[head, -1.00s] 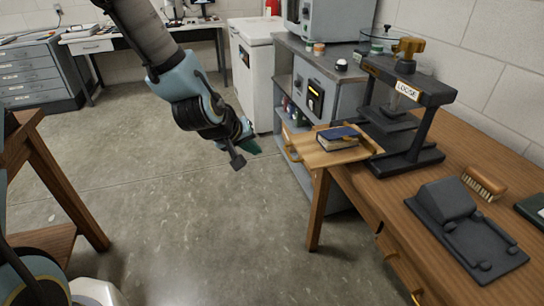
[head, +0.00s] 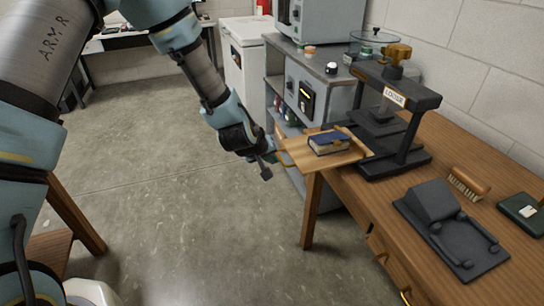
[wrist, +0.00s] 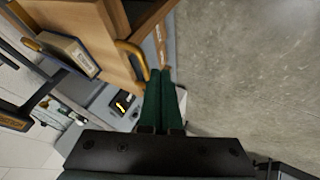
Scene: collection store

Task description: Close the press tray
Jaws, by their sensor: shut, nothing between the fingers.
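The press (head: 400,105) is a dark frame with a brass-coloured knob and a label that seems to read "LOOSE", standing on the wooden bench. Its wooden tray (head: 345,157) sticks out to the left past the bench end, with a blue book (head: 329,142) lying on it. A brass handle (head: 287,160) is on the tray's outer end; it also shows in the wrist view (wrist: 133,57). My gripper (head: 268,168) is just left of the handle in the head view. In the wrist view its green fingers (wrist: 160,82) are together and empty, close beside the handle; contact is unclear.
On the bench (head: 345,195) lie a dark cradle-like block (head: 440,215), a brush (head: 468,183) and a green box (head: 522,207). A grey cabinet (head: 320,85) stands behind the tray.

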